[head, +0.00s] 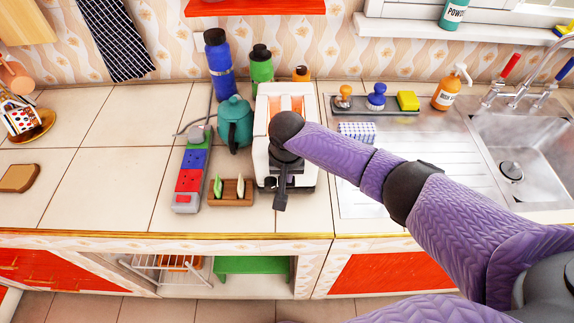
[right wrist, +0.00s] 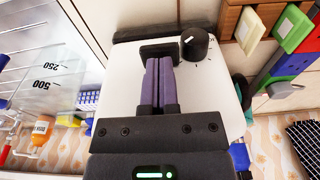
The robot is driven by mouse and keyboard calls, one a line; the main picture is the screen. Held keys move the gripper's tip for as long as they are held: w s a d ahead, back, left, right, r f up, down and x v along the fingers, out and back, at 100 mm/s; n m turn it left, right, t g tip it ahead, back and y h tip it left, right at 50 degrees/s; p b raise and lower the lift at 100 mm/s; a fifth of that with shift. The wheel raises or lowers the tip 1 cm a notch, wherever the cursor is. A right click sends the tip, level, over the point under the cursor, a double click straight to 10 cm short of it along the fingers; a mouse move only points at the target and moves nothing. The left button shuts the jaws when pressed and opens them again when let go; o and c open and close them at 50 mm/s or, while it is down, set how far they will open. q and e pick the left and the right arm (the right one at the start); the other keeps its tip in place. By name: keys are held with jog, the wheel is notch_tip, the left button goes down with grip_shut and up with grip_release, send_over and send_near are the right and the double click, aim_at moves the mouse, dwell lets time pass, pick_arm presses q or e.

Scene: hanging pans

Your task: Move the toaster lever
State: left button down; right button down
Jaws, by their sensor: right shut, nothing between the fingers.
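The white toaster (head: 268,105) stands on the counter, with orange-lit slots on top; my right arm covers much of it in the head view. In the right wrist view the toaster's white face (right wrist: 122,72) fills the middle. Its black lever (right wrist: 160,48) is a wide block on that face, next to a round black knob (right wrist: 195,43). My right gripper (right wrist: 158,64) is shut and empty, its purple fingertips right at the lever's edge. I cannot tell whether they touch it. In the head view the lever is hidden behind my right gripper (head: 281,187). My left gripper is not in view.
Blue (head: 219,68) and green (head: 261,66) bottles stand behind. The sink (head: 525,150) is at right. The counter's left part is mostly clear.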

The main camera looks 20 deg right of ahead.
jog(key=s+p, duration=0.1)
jog(key=p, duration=0.1)
jog(key=s+p, duration=0.2)
jog(key=shift+a, duration=0.4)
notch_tip(320, 180, up, 10)
jog(key=s+p, duration=0.1)
jog(key=p, duration=0.2)
jog(key=shift+a, duration=0.15)
